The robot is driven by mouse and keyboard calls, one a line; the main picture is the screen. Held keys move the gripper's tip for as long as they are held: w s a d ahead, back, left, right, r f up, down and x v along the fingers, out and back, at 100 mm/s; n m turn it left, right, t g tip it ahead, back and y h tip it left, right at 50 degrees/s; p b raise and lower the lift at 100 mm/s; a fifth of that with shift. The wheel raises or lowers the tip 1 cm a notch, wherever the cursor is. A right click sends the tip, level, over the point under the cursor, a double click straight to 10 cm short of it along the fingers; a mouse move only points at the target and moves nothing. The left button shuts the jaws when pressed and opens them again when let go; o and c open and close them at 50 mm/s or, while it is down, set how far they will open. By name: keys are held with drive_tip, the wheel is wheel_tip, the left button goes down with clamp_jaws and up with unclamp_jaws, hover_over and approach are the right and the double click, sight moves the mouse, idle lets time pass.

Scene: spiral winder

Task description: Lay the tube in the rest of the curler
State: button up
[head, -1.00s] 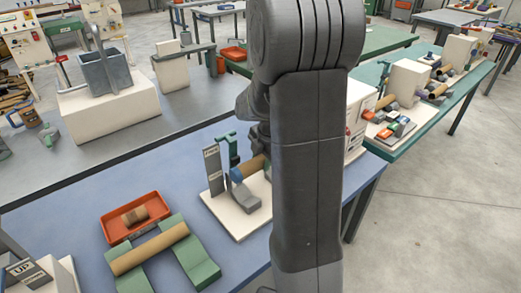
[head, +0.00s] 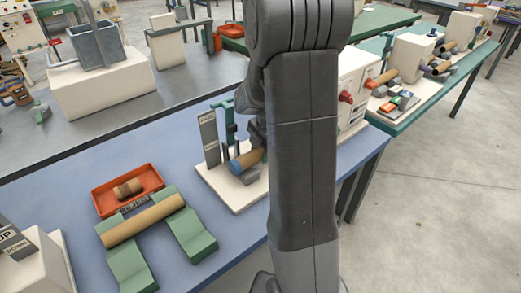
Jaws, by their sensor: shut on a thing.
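The curler (head: 212,187) has a pale base with a grey labelled plate and green uprights. Its low grey rest (head: 250,176) shows at the base's right side. A brown tube (head: 251,157) with a blue end lies just above or against the rest, tilted up to the right; I cannot tell whether they touch. My gripper (head: 259,145) is dark and partly hidden by my arm. It is shut on the tube from above, with its fingertips hardly visible. The tube's right end is hidden behind my arm.
Left of the curler, another brown tube (head: 143,221) lies across green supports (head: 192,236). Behind it is a red tray (head: 101,200) with small brown pieces. A pale control box (head: 352,92) with red knobs stands behind my arm. Blue tabletop between supports and curler is clear.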

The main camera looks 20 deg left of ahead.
drive_tip(key=shift+f, duration=0.35)
drive_tip(key=o, duration=1.1)
drive_tip(key=shift+c, duration=0.2)
drive_tip(key=shift+r, duration=0.1)
drive_tip(key=v, duration=1.3)
drive_tip(key=shift+r, duration=0.35)
drive_tip(key=shift+d, duration=0.1)
wheel_tip(320, 180, up, 7)
drive_tip(key=p, duration=0.5)
